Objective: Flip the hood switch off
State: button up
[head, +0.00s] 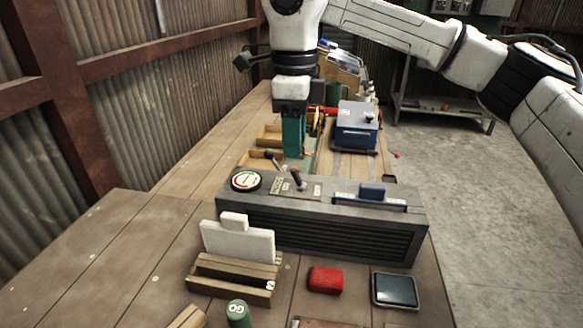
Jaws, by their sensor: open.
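A dark grey control box (322,228) with a slatted front stands across the bench. On its top are a round dial (246,181), a short lever switch with a dark reddish tip (296,178), and small label plates too small to read surely. A second dark lever (273,159) leans up behind the plates. A blue-handled slider (371,193) sits on the right of the box. I cannot tell which control is the hood switch. My gripper (293,153) points down just behind the levers, open, its teal fingers seen edge-on and apparently holding nothing. Its tips are partly hidden.
In front of the box lie a wooden holder (232,287) with a white block (237,243), a red block (325,280), a dark square pad (394,290) and a green cylinder (237,313). Behind stand wooden trays (262,158) and a blue box (357,126). The bench's left front is clear.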

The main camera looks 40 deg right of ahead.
aim_at(294, 169)
notch_tip(294, 169, down, 7)
jog(key=shift+f, duration=0.1)
dwell(0.4)
grip_shut()
